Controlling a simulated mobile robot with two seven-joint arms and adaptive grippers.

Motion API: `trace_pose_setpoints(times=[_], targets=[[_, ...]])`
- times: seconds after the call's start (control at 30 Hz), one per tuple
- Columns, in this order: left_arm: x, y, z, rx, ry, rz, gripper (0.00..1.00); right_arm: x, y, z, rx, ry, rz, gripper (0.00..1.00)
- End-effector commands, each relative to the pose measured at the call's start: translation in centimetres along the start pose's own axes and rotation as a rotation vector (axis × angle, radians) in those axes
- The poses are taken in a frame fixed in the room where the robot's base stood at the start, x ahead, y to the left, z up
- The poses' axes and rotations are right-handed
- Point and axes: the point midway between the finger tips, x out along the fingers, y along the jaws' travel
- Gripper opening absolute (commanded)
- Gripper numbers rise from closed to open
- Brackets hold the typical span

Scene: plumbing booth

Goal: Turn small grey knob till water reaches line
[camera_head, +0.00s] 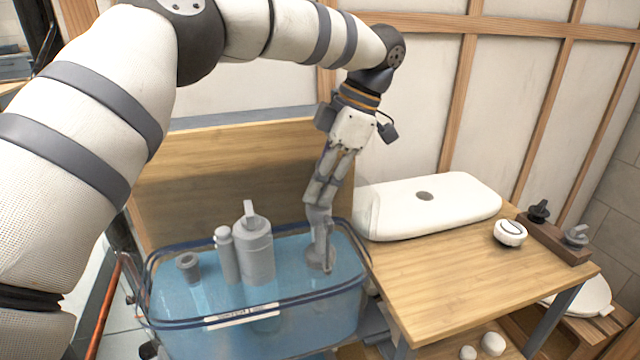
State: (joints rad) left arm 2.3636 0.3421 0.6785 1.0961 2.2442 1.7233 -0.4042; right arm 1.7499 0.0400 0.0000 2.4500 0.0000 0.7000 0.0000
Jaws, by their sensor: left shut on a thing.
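A clear tank (345,318) of blue water stands at the front left, with a dark blue rim band and a white label strip (240,317) on its front wall. My left gripper (319,222) points down into the tank's right end. Its fingers are shut on the small grey knob, which they mostly hide, at the top of a grey fitting (319,257). A tall grey valve body (255,250), a thinner grey cylinder (226,255) and a short grey tube (187,266) stand to its left in the water. I cannot make out a fill line clearly. My right gripper is out of view.
A white tank lid (430,205) lies on the wooden bench (440,285) right of the tank. A white round button (510,233) and a wooden block (560,241) with a black knob (539,211) and a grey one (577,236) are farther right. The bench front is clear.

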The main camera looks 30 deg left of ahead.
Motion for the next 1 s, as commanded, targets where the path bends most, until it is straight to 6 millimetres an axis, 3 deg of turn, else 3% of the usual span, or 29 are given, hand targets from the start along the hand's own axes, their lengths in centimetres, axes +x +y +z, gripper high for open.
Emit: trace_pose_setpoints(times=[0.67,0.7,0.77,1.0], targets=[[0.04,0.34,-0.04,-0.067,-0.003,-0.017,0.00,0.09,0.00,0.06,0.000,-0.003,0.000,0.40],[0.04,0.34,-0.05,-0.067,-0.003,-0.017,0.20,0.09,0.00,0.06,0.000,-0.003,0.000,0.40],[0.04,0.33,-0.05,-0.066,-0.002,-0.017,0.31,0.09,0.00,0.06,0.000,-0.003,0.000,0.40],[0.01,0.16,-0.03,-0.062,-0.001,-0.020,0.31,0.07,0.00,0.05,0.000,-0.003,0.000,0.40]])
